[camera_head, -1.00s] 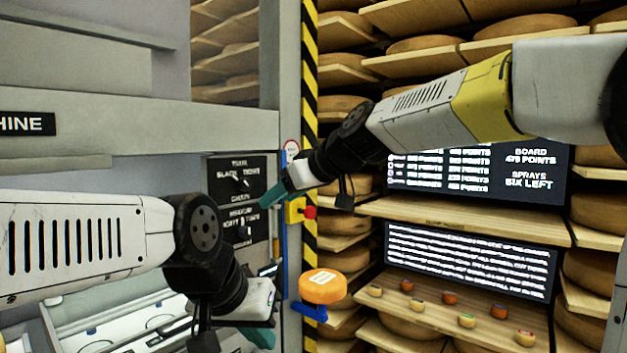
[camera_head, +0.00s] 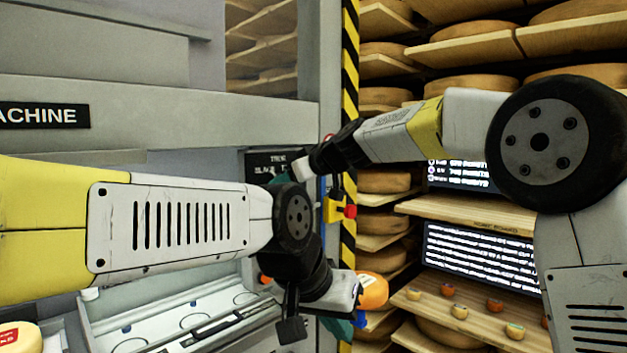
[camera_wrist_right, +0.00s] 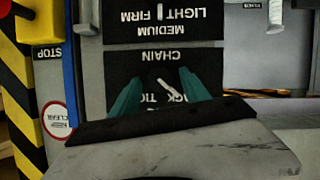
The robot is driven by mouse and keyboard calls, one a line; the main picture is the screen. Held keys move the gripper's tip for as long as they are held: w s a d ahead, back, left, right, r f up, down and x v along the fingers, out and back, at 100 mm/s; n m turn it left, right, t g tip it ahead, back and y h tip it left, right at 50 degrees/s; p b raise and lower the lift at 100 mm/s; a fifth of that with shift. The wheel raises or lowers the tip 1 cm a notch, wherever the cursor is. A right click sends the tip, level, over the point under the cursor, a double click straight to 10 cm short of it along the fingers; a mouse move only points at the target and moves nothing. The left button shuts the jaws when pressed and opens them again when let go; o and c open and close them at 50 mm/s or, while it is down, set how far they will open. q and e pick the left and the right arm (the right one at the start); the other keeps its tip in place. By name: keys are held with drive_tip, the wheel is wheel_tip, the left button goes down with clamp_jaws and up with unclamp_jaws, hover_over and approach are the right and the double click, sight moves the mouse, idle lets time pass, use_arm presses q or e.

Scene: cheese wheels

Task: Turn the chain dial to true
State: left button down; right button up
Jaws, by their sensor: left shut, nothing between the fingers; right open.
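The chain dial (camera_wrist_right: 170,90) is a thin white pointer on a black plate, under the upside-down word CHAIN in the right wrist view. The pointer lies tilted, running from upper left to lower right. My right gripper (camera_wrist_right: 160,76) is open, with one teal finger on each side of the pointer; I cannot tell whether they touch it. Its fingers hide part of the lettering below. In the head view my right gripper (camera_head: 283,180) covers much of the black dial panel (camera_head: 262,160).
A second dial (camera_wrist_right: 160,12) marked LIGHT, MEDIUM and FIRM lies beside the chain plate. Shelves of cheese wheels (camera_head: 470,85) stand farther right.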

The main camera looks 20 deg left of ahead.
drive_tip(key=shift+a, duration=0.1)
clamp_jaws()
drive_tip(key=shift+w, duration=0.1)
idle(0.3)
drive_tip(key=m+g+y, duration=0.1)
drive_tip(key=m+g, duration=0.1)
drive_tip(key=m, duration=0.1)
drive_tip(key=m+g, duration=0.1)
drive_tip(key=m, duration=0.1)
drive_tip(key=shift+w+f+m+g+y, duration=0.1)
drive_tip(key=shift+w+m+g+y, duration=0.1)
drive_tip(key=shift+m+g+y, duration=0.2)
idle(0.6)
